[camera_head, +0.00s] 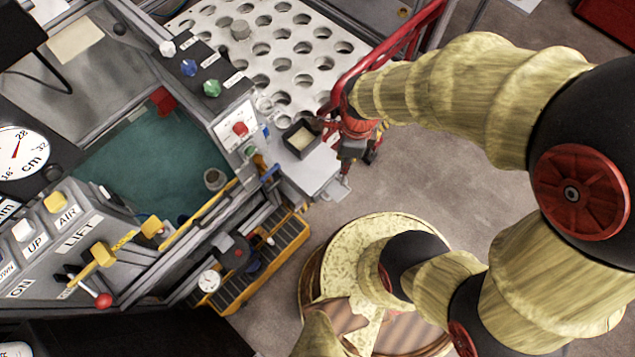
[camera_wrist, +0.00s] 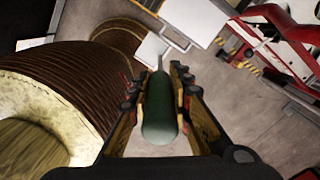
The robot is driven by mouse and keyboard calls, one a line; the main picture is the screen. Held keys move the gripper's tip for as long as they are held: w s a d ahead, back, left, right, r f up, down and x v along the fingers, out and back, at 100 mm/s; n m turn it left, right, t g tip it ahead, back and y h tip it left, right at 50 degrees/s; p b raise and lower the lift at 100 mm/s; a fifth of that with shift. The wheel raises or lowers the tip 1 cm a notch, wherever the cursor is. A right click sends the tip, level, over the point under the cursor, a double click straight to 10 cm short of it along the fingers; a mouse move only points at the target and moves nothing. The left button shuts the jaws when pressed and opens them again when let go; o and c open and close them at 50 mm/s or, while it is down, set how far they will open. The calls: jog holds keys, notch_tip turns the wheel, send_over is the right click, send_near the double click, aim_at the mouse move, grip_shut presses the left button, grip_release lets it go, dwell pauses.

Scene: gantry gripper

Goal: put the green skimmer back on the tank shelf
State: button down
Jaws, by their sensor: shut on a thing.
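The green skimmer shows in the wrist view as a rounded green handle (camera_wrist: 160,112) with a thin pale rod reaching away from it. Its far end overlaps pale shapes, so I cannot make out its head clearly. My gripper (camera_wrist: 160,88) is shut on the green handle, one finger on each side. In the head view my gripper (camera_head: 352,150) is small and dark below the red wrist, beside a grey ledge (camera_head: 312,172); I cannot pick out the skimmer there. The tank (camera_head: 150,165) with teal liquid is left of the ledge. I cannot tell for certain which surface is the tank shelf.
A dark open box (camera_head: 301,139) stands on the ledge by my gripper. A red rail (camera_head: 385,55) rises behind my wrist. A white perforated plate (camera_head: 285,50) is at the back, and a yellow-edged rack (camera_head: 255,262) is in front. Open floor (camera_head: 440,190) lies right of the ledge.

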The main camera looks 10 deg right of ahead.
jog(key=shift+s+d+f, duration=0.1)
jog(key=shift+s+f, duration=0.1)
jog(key=shift+s, duration=0.5)
jog(key=w+a+f+b, duration=0.5)
jog(key=w+a+f, duration=0.2)
jog(key=w+f, duration=0.5)
jog(key=shift+f+n+b, duration=0.3)
jog(key=shift+f+b, duration=0.05)
jog(key=shift+f, duration=0.15)
jog(key=shift+w+f, duration=0.1)
jog(key=shift+f, duration=0.05)
jog(key=c, duration=1.6)
grip_release()
jog(key=shift+c, duration=0.2)
